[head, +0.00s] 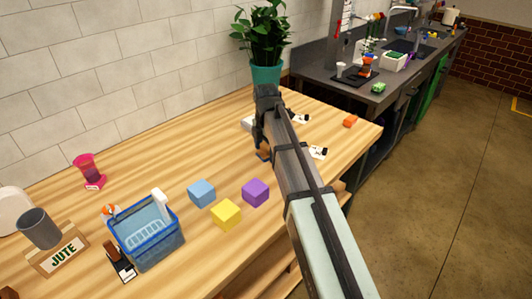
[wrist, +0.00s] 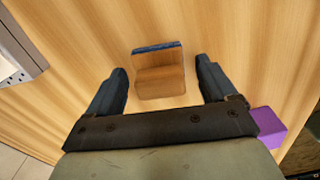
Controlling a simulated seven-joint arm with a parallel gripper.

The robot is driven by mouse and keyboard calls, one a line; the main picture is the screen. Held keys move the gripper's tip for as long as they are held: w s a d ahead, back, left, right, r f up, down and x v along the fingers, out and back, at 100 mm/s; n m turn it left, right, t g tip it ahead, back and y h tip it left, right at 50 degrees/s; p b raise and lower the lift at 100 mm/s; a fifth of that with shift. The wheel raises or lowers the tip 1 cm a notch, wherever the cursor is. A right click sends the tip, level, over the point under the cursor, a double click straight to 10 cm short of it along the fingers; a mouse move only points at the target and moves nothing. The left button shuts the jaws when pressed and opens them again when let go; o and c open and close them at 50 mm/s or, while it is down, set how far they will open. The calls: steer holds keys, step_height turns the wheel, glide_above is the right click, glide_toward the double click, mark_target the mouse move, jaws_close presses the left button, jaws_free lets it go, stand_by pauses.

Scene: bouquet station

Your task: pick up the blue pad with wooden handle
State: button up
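The blue pad with wooden handle (wrist: 160,82) lies on the wooden table in the wrist view. Its wooden block faces me, and a thin dark blue edge shows along its far side. My gripper (wrist: 161,68) is open, with one finger on each side of the block and a visible gap to both; I cannot tell its height above it. In the head view a small part of the pad (head: 263,156) shows below my gripper (head: 261,140), and my arm hides much of that spot.
A purple cube (head: 255,192) stands near my arm, with blue (head: 201,193) and yellow (head: 226,214) cubes beside it. A blue basket (head: 150,240) is further left. A potted plant (head: 265,72) stands behind my gripper. A white object (wrist: 18,58) lies left in the wrist view.

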steer(key=c, duration=1.1)
steer(key=shift+o, duration=0.2)
